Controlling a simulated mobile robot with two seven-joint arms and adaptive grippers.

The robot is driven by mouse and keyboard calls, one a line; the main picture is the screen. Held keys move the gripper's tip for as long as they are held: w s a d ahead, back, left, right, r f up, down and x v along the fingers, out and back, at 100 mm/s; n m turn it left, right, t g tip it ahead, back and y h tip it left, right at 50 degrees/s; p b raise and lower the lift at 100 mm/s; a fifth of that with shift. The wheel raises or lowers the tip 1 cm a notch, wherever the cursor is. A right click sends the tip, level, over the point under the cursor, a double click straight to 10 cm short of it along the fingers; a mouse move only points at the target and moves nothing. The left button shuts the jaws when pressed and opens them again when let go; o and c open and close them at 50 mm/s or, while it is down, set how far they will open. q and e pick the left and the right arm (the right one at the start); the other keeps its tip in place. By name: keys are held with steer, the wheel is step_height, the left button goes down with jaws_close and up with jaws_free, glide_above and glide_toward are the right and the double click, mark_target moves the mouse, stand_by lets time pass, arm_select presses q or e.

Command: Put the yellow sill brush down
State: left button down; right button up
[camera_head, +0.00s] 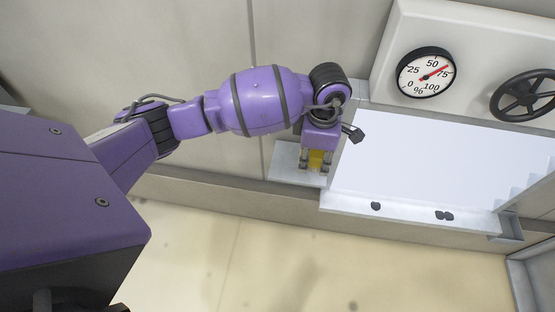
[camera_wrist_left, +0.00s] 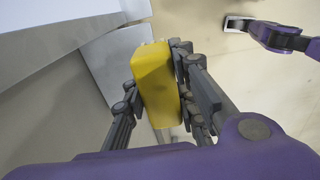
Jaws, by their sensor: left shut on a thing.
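My left gripper (camera_head: 316,168) is shut on the yellow sill brush (camera_wrist_left: 158,82), which shows in the left wrist view as a plain yellow block between the two fingers. In the head view only a small yellow part of the brush (camera_head: 317,158) shows between the fingers. The gripper points down over the right part of a small grey shelf (camera_head: 284,163). That shelf also shows behind the brush in the left wrist view (camera_wrist_left: 108,58). I cannot tell whether the brush touches it. My right gripper seems to show small at the top right of the left wrist view (camera_wrist_left: 238,24); its jaws are unclear.
A wide pale sill (camera_head: 420,165) lies right of the shelf, with dark lumps (camera_head: 376,206) along its front edge. Behind it stands a pale housing with a round percent gauge (camera_head: 427,72) and a black handwheel (camera_head: 524,96). The beige floor in front is clear.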

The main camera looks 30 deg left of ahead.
arm_select(q)
steer(key=w+a+f, duration=0.1)
steer(key=f, duration=0.1)
steer(key=w+a+f, duration=0.4)
steer(key=shift+a+f, duration=0.2)
steer(key=shift+f, duration=0.2)
step_height(320, 180, down, 3)
steer(key=shift+f, duration=0.1)
steer(key=shift+f+b, duration=0.15)
steer(key=shift+b, duration=0.2)
steer(key=c, duration=1.4)
jaws_free()
steer(key=shift+c, duration=0.2)
